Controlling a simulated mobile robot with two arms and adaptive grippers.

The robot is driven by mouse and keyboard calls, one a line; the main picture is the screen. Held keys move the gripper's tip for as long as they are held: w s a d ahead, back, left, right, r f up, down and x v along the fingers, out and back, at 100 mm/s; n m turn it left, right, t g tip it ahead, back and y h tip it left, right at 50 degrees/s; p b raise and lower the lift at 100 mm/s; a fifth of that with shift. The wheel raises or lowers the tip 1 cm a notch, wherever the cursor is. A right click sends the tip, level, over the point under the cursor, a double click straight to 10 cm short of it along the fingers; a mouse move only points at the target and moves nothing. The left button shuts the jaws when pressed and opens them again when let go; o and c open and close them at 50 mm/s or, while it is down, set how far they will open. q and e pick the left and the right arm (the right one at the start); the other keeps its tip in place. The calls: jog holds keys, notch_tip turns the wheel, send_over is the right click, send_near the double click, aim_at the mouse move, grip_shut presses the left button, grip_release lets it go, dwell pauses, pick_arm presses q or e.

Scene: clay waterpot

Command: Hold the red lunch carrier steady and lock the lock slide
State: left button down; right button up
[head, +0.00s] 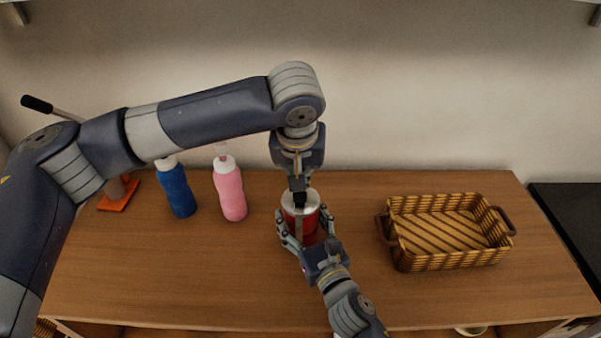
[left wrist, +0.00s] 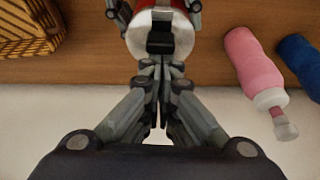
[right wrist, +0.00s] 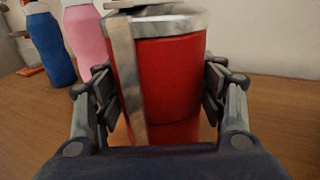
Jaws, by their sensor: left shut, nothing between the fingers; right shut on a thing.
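The red lunch carrier (head: 311,226) stands upright on the wooden table, with a silvery lid. In the right wrist view its red body (right wrist: 172,75) fills the middle, with a metal strap (right wrist: 126,80) down its side. My right gripper (head: 307,233) is shut around the carrier's body, a finger pad on each side. My left gripper (head: 299,196) is over the lid from behind, its fingers shut and empty. In the left wrist view the left fingertips (left wrist: 161,68) are beside a dark piece, likely the lock slide (left wrist: 160,38), on the lid; I cannot tell whether they touch.
A pink bottle (head: 230,190) and a blue bottle (head: 177,190) stand to the left, near an orange-based object (head: 118,196) with a lever. A woven basket (head: 446,261) sits to the right. The table (head: 200,270) is clear at the front left.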

aim_at(299, 204)
pick_arm(q)
jog(key=shift+s, duration=0.1)
pick_arm(e)
jog(key=shift+d, duration=0.1)
jog(key=shift+f, duration=0.1)
pick_arm(q)
jog(key=v, duration=1)
pick_arm(e)
jog(key=o, duration=1.6)
jog(key=shift+s, duration=0.1)
